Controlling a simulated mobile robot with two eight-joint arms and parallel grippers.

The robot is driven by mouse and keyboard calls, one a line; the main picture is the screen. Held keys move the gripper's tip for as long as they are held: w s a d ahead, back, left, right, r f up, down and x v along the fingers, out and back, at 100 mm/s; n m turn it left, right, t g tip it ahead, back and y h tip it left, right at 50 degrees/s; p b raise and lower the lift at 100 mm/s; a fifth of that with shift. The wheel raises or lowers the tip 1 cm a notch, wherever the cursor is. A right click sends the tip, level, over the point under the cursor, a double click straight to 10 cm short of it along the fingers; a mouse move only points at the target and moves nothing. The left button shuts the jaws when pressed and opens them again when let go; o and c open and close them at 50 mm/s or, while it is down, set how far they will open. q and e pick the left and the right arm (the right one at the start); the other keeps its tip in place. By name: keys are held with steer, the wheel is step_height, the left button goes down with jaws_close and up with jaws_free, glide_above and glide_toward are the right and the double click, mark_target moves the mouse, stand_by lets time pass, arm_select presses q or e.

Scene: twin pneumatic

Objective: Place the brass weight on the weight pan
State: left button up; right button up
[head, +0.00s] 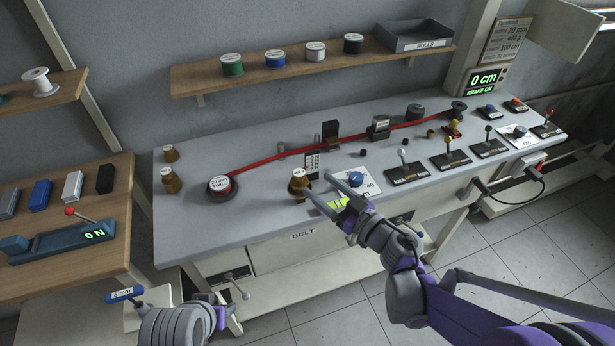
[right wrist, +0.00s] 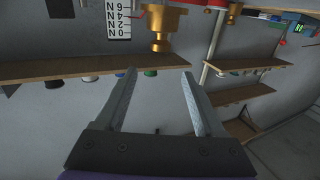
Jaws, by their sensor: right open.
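A brass weight (head: 299,184) with a knob on top stands at the front of the grey bench, beside a small force scale (head: 312,164) marked in N. Whether a weight pan lies under it cannot be told. Two more brass weights, a smaller one (head: 169,153) and another (head: 171,181), stand at the bench's left end. My right gripper (head: 320,186) is open and empty, its fingertips just right of the middle weight and apart from it. In the upside-down right wrist view, the brass weight (right wrist: 158,22) shows beyond the open fingers. My left arm is at bottom left; its fingers are unclear.
A red belt (head: 285,153) runs across the bench from a reel (head: 220,186). A blue knob on a white plate (head: 366,182) lies close to my right gripper. Several levers stand further right. A wooden shelf (head: 310,68) with spools and a grey tray hangs behind.

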steer(key=s+d+r+m+t+h, duration=0.1)
steer(key=d+r+m+t+h, duration=0.35)
steer(key=d+h, duration=0.5)
steer(key=s+d+f+m+g+h, duration=0.3)
steer(key=s+d+m+h, duration=0.15)
steer(key=d, duration=0.25)
steer(key=s+a+f+g+y, duration=0.1)
steer(key=s+a+f+g, duration=0.1)
steer(key=s+f+g, duration=0.3)
steer(key=s+a+f+n+g+y, duration=0.1)
steer(key=s+f+g, duration=0.4)
steer(key=s, duration=0.7)
step_height(320, 180, down, 2)
steer(key=shift+s+a+f, duration=0.1)
steer(key=shift+s+a, duration=0.3)
steer(key=shift+a, duration=0.3)
steer(key=shift+c, duration=0.3)
